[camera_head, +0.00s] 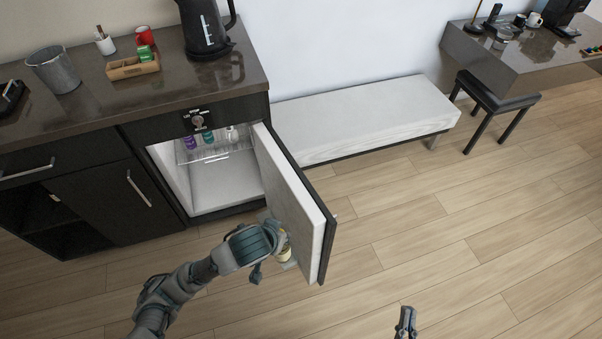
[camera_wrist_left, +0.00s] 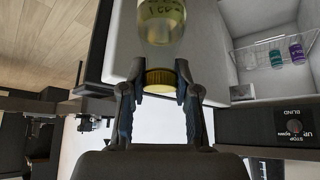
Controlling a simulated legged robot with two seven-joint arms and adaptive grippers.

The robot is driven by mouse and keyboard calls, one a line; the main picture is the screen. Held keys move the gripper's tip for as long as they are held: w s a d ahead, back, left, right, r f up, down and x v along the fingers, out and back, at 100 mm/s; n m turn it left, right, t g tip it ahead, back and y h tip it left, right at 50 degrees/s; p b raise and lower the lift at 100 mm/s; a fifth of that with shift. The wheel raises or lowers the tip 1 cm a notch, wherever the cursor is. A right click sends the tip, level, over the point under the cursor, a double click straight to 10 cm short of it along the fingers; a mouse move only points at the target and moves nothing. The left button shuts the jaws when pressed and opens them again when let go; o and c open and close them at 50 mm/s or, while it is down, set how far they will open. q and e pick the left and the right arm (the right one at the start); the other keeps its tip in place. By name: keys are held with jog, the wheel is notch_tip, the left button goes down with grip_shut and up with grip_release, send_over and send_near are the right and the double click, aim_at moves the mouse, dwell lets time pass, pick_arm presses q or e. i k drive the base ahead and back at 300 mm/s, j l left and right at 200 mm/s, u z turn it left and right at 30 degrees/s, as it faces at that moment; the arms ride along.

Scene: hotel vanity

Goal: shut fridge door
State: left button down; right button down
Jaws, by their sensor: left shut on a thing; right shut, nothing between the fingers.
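The fridge door (camera_head: 290,195) stands open in the head view, swung out to the right, its pale inner face toward the fridge. The fridge (camera_head: 225,185) shows a lit, pale interior with a rack of small bottles near the top. My left gripper (camera_head: 279,240) is beside the door's inner face, shut on a bottle with a gold cap (camera_wrist_left: 160,80). The bottle (camera_wrist_left: 162,20) holds yellowish liquid in the left wrist view, and the fingers close around its cap end. I cannot tell whether it touches the door. My right gripper (camera_head: 405,322) is shut and empty at the bottom edge, right of the door.
The dark counter (camera_head: 150,95) above the fridge carries a kettle (camera_head: 206,28), a metal bin (camera_head: 54,70) and a wooden tray (camera_head: 133,66). A pale bench (camera_head: 365,115) stands against the wall behind the door. Wood floor is clear right of the door.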

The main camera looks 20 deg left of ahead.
aim_at(291, 198)
jog(key=u, duration=0.95)
jog(key=l+u, duration=0.3)
jog(key=l, duration=1.2)
jog(key=i+j, duration=0.15)
jog(key=j, duration=0.15)
jog(key=i+j, duration=0.15)
jog(key=j, duration=0.15)
